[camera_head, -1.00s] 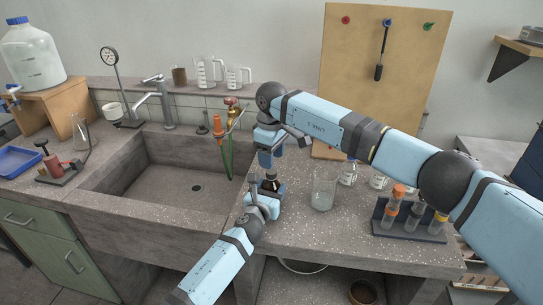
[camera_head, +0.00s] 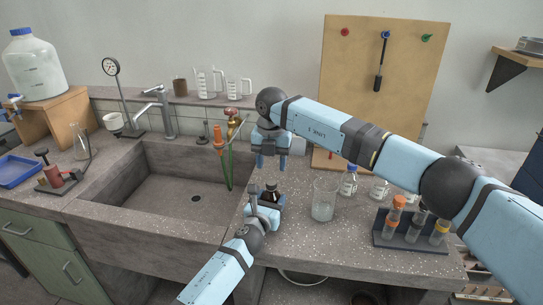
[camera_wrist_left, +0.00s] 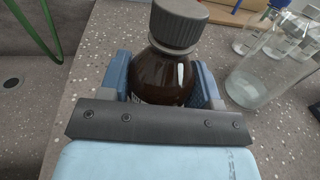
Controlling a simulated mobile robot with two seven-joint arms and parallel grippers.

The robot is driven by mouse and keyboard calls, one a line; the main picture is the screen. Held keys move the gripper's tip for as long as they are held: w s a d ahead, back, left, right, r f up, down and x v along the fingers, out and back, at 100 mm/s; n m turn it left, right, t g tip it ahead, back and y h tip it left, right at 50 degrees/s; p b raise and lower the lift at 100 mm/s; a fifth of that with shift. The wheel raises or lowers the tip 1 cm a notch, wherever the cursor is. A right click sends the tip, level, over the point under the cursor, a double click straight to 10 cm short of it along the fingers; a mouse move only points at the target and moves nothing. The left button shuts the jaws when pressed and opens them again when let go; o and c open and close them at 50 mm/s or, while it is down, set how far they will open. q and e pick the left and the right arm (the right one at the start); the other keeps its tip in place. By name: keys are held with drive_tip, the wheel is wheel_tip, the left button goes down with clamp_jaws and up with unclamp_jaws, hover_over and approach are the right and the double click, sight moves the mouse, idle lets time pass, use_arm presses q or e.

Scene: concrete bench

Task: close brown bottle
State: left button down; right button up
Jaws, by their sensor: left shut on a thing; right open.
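The brown bottle (camera_wrist_left: 163,75) stands upright on the bench to the right of the sink, with a dark ribbed cap (camera_wrist_left: 179,22) seated on its neck. In the head view the capped bottle (camera_head: 270,192) is small and partly hidden by my left gripper. My left gripper (camera_head: 266,203) is shut around the bottle's body, with a blue finger on each side of it in the left wrist view (camera_wrist_left: 163,88). My right gripper (camera_head: 270,161) is open and empty above the cap, its fingers pointing down and apart from the bottle.
A glass beaker (camera_head: 323,200) stands just right of the bottle, with small glass bottles (camera_head: 348,182) behind it. A rack (camera_head: 409,236) of orange-capped tubes is farther right. The sink (camera_head: 152,190) lies left, with a green hose (camera_head: 229,168) at its edge.

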sight(271, 183)
drive_tip(key=n, duration=0.6)
drive_tip(key=shift+r+n, duration=0.25)
drive_tip(key=shift+n, duration=0.15)
drive_tip(key=n, duration=0.6)
drive_tip(key=shift+r, duration=0.2)
drive_tip(key=n, duration=0.6)
drive_tip(key=shift+r+n, duration=0.2)
drive_tip(key=shift+n, duration=0.1)
drive_tip(key=n, duration=0.3)
drive_tip(key=shift+r+n, duration=0.15)
drive_tip(key=shift+n, duration=0.15)
drive_tip(key=n, duration=0.4)
drive_tip(key=shift+r, duration=0.1)
drive_tip(key=shift+f, duration=4)
